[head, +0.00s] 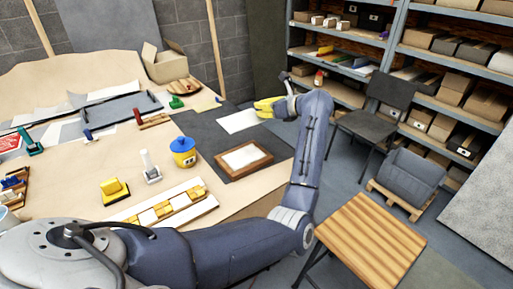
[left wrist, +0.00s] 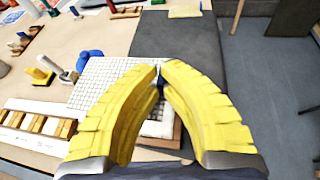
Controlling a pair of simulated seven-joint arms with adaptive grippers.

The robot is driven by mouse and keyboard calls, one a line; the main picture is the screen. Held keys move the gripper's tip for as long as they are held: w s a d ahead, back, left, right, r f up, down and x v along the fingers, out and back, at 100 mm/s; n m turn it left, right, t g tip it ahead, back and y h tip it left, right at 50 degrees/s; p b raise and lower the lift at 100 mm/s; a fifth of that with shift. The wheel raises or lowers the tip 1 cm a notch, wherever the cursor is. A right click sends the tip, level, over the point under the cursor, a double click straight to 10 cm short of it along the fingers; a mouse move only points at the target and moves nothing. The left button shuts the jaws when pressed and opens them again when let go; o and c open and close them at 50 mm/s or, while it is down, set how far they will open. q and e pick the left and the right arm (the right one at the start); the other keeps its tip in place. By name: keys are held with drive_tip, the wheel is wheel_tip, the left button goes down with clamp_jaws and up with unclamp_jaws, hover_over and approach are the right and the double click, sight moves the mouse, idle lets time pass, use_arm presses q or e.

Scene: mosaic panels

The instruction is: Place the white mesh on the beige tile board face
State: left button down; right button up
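The white mesh (head: 239,121) is a thin pale sheet reaching left from the yellow fingertips of my left gripper (head: 262,106) in the head view. In the left wrist view the gridded mesh (left wrist: 110,80) extends left from my left gripper (left wrist: 160,65), whose fingertips are together at its edge. It hangs above the table and partly covers a blue-lidded pot. The tile board (head: 266,158) has a brown wooden frame and a pale face, and lies flat on a dark mat. In the wrist view the board (left wrist: 176,132) is partly hidden beneath mesh and fingers. My right gripper is out of view.
The blue-lidded yellow pot (head: 183,152) stands left of the board. A white rack with yellow and wooden pieces (head: 165,208) lies nearer. Bare dark mat (head: 208,135) surrounds the board. A chair (head: 375,123) and a slatted wooden stool (head: 370,240) stand on the right.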

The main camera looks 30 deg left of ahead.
sight(261, 151)
use_arm(q)
wheel_tip(261, 151, down, 16)
drive_tip(key=shift+f, duration=0.1)
idle(0.5)
drive_tip(key=c, duration=1.6)
unclamp_jaws()
